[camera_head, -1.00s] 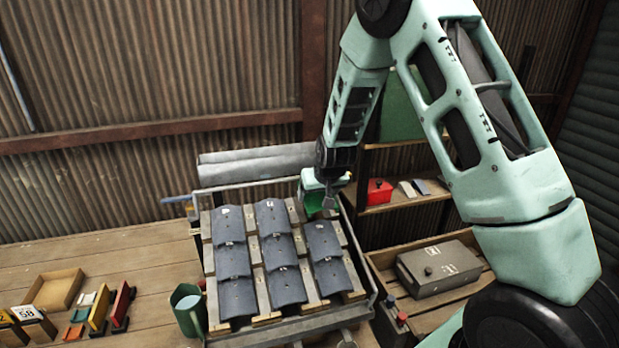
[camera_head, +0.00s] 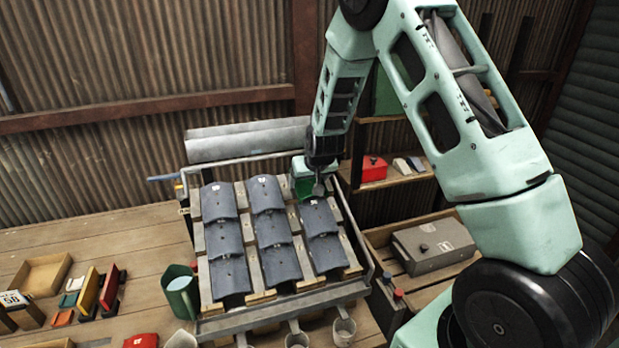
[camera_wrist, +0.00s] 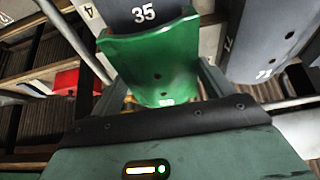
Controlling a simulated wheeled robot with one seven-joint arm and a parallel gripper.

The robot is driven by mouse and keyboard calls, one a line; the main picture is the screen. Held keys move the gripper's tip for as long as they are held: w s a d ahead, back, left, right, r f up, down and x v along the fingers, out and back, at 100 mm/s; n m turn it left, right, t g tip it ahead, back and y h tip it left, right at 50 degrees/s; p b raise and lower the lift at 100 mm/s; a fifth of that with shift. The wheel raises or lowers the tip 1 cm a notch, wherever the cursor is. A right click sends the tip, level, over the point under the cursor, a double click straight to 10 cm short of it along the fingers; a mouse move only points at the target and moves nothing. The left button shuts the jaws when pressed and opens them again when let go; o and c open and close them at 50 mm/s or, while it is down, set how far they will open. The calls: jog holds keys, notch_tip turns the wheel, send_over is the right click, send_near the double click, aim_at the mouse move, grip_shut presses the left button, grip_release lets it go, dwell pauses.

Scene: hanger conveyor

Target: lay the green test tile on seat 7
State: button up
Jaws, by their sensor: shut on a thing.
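The green test tile (camera_wrist: 155,68) is held in my gripper, between the two jaws in the wrist view. In the head view my gripper (camera_head: 317,186) is at the top of the rack's right column, and the green tile (camera_head: 303,187) is partly hidden behind it. The rack (camera_head: 204,288) bears several grey curved tiles. The tile marked 35 (camera_wrist: 145,14) lies directly beside the green tile in the wrist view, their edges seeming to overlap. I cannot tell whether the green tile touches the rack. No seat number 7 is readable.
A grey rolled sheet (camera_head: 250,140) lies behind the rack. A shelf with a red box (camera_head: 373,169) and a crate with a grey case (camera_head: 432,248) are right. The left bench has some clear wood.

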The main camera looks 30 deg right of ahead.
jog(key=shift+f, duration=0.5)
jog(key=o, duration=1.1)
jog(key=shift+s, duration=0.1)
jog(key=b+v, duration=0.2)
jog(key=v, duration=1.5)
jog(key=shift+a+r, duration=0.15)
jog(key=shift+r, duration=0.1)
